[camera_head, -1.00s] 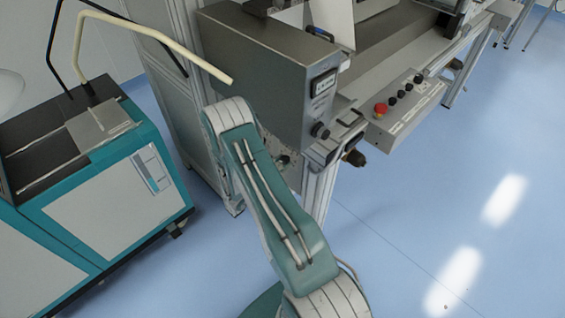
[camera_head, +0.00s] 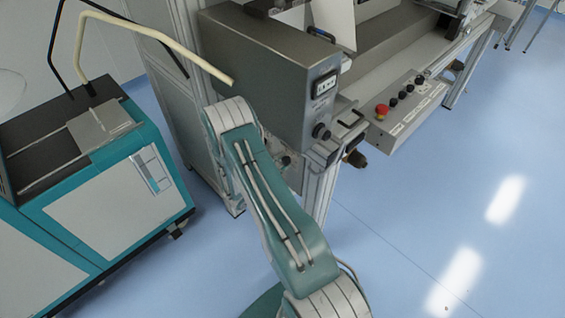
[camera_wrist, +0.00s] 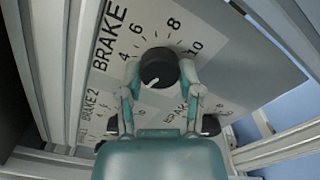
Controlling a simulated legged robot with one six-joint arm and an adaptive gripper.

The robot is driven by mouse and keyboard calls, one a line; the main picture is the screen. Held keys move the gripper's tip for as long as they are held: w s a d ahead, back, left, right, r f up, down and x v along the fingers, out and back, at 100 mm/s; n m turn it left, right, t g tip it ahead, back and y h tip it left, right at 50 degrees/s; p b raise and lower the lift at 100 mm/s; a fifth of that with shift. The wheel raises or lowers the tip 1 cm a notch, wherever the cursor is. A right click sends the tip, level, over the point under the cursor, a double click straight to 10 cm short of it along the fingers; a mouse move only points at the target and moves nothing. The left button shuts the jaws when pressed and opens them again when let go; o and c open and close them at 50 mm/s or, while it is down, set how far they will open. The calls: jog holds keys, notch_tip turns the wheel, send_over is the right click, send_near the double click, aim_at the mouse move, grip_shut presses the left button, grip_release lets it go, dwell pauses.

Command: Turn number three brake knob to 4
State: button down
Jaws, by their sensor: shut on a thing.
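In the wrist view a round black brake knob (camera_wrist: 158,67) sits on a light grey panel, with a dial marked 4, 6, 8 and 10 around it. Its white pointer line points to the lower left, below the 4 mark. Large lettering reads BRAKE at its left; the knob's own number cannot be read. My gripper (camera_wrist: 161,76) has one finger on each side of this knob and is shut on it. In the head view my gripper is hidden behind my arm and the machine.
Two more dark knobs, one at lower left (camera_wrist: 112,125) and one at lower right (camera_wrist: 210,125), sit on the panel, partly hidden by my fingers. Metal frame rails border the panel. In the head view a teal cabinet (camera_head: 115,215) stands left; blue floor is clear at right.

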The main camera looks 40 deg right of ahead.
jog(key=m, duration=0.5)
jog(key=shift+m, duration=0.3)
jog(key=shift+s+m, duration=0.1)
jog(key=shift+m, duration=2)
jog(key=shift+c, duration=1.8)
grip_release()
jog(key=shift+o, duration=0.5)
jog(key=shift+r, duration=0.1)
